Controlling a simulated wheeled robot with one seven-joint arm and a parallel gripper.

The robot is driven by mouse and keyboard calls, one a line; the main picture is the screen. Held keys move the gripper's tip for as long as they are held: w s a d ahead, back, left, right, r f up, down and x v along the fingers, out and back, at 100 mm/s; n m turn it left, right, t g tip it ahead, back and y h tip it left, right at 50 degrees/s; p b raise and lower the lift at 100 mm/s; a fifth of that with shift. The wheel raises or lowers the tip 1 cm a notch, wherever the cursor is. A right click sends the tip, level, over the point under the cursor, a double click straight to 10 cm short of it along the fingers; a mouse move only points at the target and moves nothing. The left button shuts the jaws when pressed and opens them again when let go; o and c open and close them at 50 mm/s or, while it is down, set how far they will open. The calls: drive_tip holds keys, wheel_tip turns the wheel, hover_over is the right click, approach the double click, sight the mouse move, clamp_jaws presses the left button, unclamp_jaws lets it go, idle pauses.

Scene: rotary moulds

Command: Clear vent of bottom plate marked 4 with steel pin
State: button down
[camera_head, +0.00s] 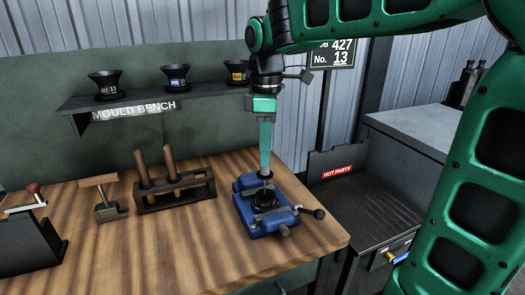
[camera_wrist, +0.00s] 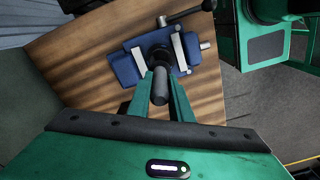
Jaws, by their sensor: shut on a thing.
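My gripper (camera_head: 266,172) points straight down over the blue vice (camera_head: 250,217) at the bench's right end. In the wrist view, its two green fingers (camera_wrist: 163,88) are shut on a dark grey round pin (camera_wrist: 160,88), whose blunt end faces the camera. The vice (camera_wrist: 124,68) lies beyond it, with pale jaws around a dark round plate (camera_wrist: 160,50). In the head view the dark plate (camera_head: 265,203) sits between the jaws, just below the fingertips. No number on it is readable. The pin's lower tip and the vent are hidden, so I cannot tell whether they meet.
Black funnel-shaped moulds sit on the shelf (camera_head: 140,101) behind. A dark "HOT PARTS" tray (camera_head: 365,205) is right. The front bench is clear.

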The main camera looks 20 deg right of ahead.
drive_tip(key=shift+r, duration=3.45)
